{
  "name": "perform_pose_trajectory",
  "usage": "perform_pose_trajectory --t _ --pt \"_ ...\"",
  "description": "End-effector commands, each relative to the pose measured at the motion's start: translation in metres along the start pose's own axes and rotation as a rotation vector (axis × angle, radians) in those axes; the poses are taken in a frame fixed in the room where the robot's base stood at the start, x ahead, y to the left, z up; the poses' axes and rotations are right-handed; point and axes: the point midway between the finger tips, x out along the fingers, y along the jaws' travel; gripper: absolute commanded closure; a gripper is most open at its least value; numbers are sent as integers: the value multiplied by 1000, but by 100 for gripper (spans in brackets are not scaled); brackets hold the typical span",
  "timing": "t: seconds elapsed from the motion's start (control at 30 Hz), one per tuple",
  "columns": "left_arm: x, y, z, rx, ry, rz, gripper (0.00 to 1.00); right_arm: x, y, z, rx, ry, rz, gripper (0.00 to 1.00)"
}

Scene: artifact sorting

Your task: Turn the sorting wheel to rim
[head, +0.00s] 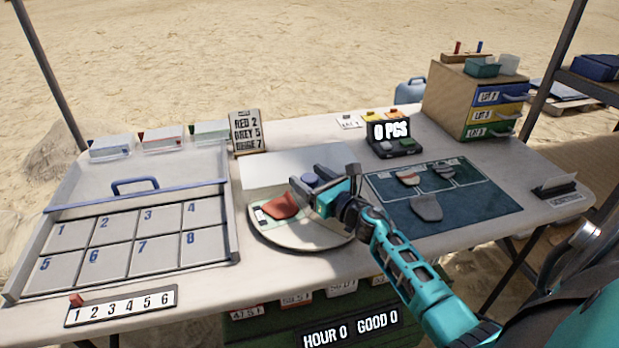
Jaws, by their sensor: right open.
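The sorting wheel (292,238) is a round, pale disc near the table's front edge. A red sherd (281,206) lies on its left part beside a small green-edged card (261,214). A blue-grey knob (310,179) shows near the wheel's middle. My right gripper (308,184) is open, with its dark fingers on either side of the knob as seen from here; I cannot tell whether they touch it. The gripper and arm hide the wheel's right part. A pale raised cover (288,168) hides its back part. I see no rim label. My left gripper is not in view.
A numbered tray (130,225) with a blue handle fills the left. A dark mat (475,206) with grey and red sherds lies right of my arm. A 0 PCS display (391,132), a sign (246,131) and a drawer box (470,100) stand behind.

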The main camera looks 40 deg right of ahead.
Motion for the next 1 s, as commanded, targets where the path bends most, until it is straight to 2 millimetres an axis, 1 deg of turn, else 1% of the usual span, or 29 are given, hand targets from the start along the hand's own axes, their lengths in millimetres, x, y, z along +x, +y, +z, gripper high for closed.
perform_pose_trajectory --t 0.1,0.37,1.0 --pt "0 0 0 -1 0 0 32 4 0 0 0 1 1 32" --pt "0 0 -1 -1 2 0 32 4 0 0 0 1 1 33" --pt "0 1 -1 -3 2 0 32 4 0 0 1 1 1 95"
